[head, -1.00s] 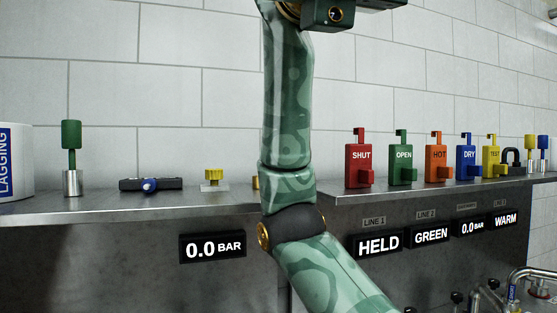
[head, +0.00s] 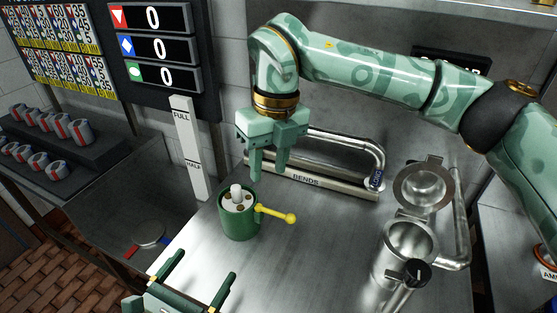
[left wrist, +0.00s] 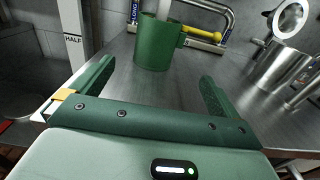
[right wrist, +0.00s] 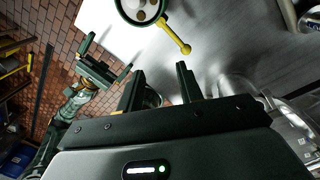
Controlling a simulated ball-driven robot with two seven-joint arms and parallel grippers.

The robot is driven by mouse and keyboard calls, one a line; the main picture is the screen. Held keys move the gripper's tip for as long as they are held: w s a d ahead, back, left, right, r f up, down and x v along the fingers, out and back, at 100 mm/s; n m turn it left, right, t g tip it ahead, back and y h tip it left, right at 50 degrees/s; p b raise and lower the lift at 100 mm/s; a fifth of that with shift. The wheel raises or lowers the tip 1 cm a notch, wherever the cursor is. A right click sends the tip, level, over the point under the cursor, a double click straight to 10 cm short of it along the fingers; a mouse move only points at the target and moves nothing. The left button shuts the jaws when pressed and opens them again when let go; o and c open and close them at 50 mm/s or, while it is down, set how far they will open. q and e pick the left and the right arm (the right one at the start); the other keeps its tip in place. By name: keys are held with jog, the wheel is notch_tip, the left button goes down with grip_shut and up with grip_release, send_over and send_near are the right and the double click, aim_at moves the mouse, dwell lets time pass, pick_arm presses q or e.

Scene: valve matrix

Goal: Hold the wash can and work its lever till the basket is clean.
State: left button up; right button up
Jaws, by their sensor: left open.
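The wash can (head: 240,224) is green and stands upright on the steel worktop, with a yellow lever (head: 275,213) sticking out to the right. A pale post and white and brown round spots show inside its open top. The can also shows in the left wrist view (left wrist: 156,50) and at the top of the right wrist view. My left gripper (head: 205,270) is open and empty, in front of the can and apart from it. My right gripper (head: 268,178) is open and empty, above and slightly right of the can, fingers pointing down. I cannot make out a separate basket.
A pipe rack marked BENDS (head: 312,183) lies behind the can. A steel pot with a raised lid (head: 408,245) stands at right.

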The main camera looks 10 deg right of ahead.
aim_at(241, 213)
pick_arm(q)
jog(key=shift+w+d+r, duration=0.1)
jog(key=shift+w+d, duration=0.1)
jog(key=shift+w, duration=0.1)
jog(key=x, duration=1.5)
jog(key=shift+w+d, duration=0.15)
jog(key=shift+w, duration=0.1)
pick_arm(e)
jog(key=f, duration=0.1)
jog(key=d+f, duration=0.1)
jog(key=f+h, duration=0.1)
jog(key=shift+w+d+m, duration=0.35)
jog(key=shift+w+m, duration=0.05)
